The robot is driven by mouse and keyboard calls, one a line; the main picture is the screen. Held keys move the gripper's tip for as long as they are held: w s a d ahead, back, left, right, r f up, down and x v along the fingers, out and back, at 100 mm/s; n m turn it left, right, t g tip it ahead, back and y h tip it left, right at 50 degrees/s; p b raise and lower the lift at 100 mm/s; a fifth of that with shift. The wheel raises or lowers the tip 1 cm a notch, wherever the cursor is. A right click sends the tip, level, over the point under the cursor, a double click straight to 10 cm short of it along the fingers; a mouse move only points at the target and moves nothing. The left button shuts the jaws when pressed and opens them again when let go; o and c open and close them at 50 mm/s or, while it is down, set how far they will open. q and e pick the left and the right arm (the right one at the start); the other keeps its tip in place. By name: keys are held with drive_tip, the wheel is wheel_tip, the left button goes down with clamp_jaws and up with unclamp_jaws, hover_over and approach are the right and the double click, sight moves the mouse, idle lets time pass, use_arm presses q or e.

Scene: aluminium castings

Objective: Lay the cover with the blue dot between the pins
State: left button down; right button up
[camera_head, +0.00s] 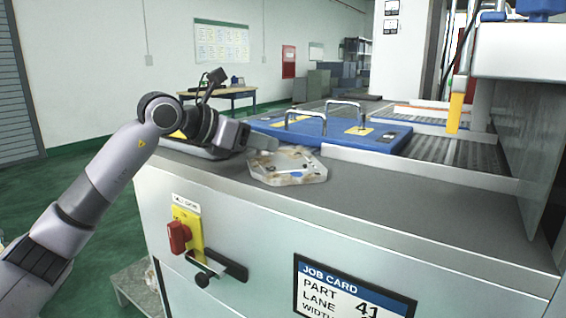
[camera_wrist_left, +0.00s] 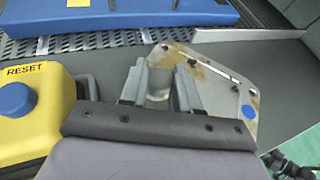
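The cover is a flat, angular metal plate (camera_head: 290,168) with brownish stains, lying on the grey counter near its front edge. My left gripper (camera_head: 262,143) is at the cover's far left edge in the head view. In the left wrist view its two fingers (camera_wrist_left: 168,80) stand apart over the near left part of the cover, with a rounded grey shape between them. I cannot make out the pins. My right gripper is not in view.
A blue plate (camera_head: 338,134) with two metal handles lies behind the cover, beside perforated metal lanes. A yellow box with a blue RESET button (camera_wrist_left: 15,98) stands left of the gripper. A red switch (camera_head: 179,237) and a job card (camera_head: 352,290) are on the front panel. The counter right of the cover is clear.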

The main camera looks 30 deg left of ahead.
use_arm(q)
drive_tip(key=shift+r, duration=0.25)
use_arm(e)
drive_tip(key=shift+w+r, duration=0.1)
use_arm(q)
drive_tip(key=shift+r, duration=0.2)
wheel_tip(320, 180, up, 19)
drive_tip(key=p, duration=0.5)
drive_tip(key=shift+r, duration=0.15)
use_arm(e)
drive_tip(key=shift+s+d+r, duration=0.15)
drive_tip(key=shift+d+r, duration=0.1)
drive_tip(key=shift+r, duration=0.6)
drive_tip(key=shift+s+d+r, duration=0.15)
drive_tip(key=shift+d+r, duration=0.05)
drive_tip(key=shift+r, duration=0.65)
use_arm(q)
drive_tip(key=shift+s, duration=0.1)
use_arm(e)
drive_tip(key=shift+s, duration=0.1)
